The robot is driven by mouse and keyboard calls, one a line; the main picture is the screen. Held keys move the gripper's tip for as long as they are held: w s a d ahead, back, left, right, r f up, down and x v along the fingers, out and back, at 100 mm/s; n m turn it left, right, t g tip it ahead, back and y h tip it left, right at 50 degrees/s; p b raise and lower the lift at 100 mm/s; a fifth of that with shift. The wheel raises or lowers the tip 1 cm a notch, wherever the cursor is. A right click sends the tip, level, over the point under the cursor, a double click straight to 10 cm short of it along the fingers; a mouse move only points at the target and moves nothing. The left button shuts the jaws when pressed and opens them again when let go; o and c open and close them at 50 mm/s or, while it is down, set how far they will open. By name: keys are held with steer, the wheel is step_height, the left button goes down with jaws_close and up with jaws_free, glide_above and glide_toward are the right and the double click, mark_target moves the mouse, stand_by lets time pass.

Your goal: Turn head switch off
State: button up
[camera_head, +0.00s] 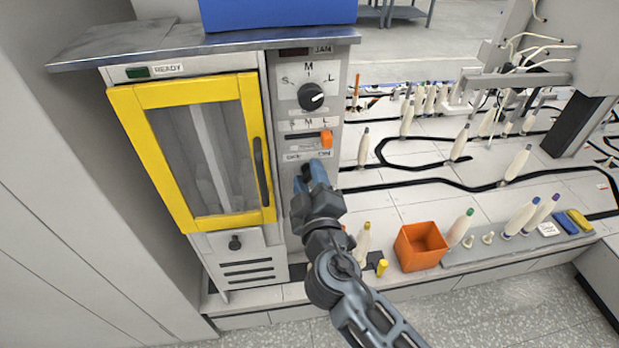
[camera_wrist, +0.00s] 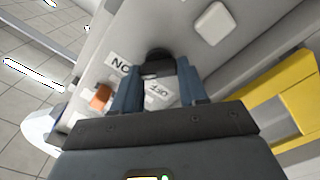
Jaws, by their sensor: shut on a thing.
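The head switch, a black knob (camera_wrist: 157,58) with ON and OFF labels beside it, is on the grey machine panel. The ON label (camera_wrist: 118,63) is to its left in the wrist view, and the upside-down OFF label (camera_wrist: 160,92) shows between the fingers. My gripper (camera_wrist: 156,78) is shut on the black switch, with one blue finger on each side. In the head view my gripper (camera_head: 309,170) is against the lower panel and hides the switch, so its exact setting is hard to tell.
Above it are an orange lever (camera_head: 326,139) and a black S-M-L dial (camera_head: 311,96). A yellow-framed door (camera_head: 122,101) is to the left. An orange bin (camera_head: 420,246), bobbins and a yellow cylinder (camera_head: 382,267) are to the right. A white square button (camera_wrist: 213,22) is near the switch.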

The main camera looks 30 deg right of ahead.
steer(key=n, duration=0.3)
steer(key=shift+f+n, duration=0.15)
steer(key=shift+n, duration=0.25)
steer(key=n, duration=0.4)
steer(key=shift+a+n+p, duration=0.1)
steer(key=shift+n+p, duration=0.2)
steer(key=n+p, duration=0.1)
steer(key=n, duration=0.3)
steer(key=shift+f, duration=0.15)
steer(key=shift+f+n+p, duration=0.15)
steer(key=shift+n+p, duration=0.45)
steer(key=shift+n, duration=1)
steer(key=o, duration=1.1)
steer(key=shift+c, duration=0.2)
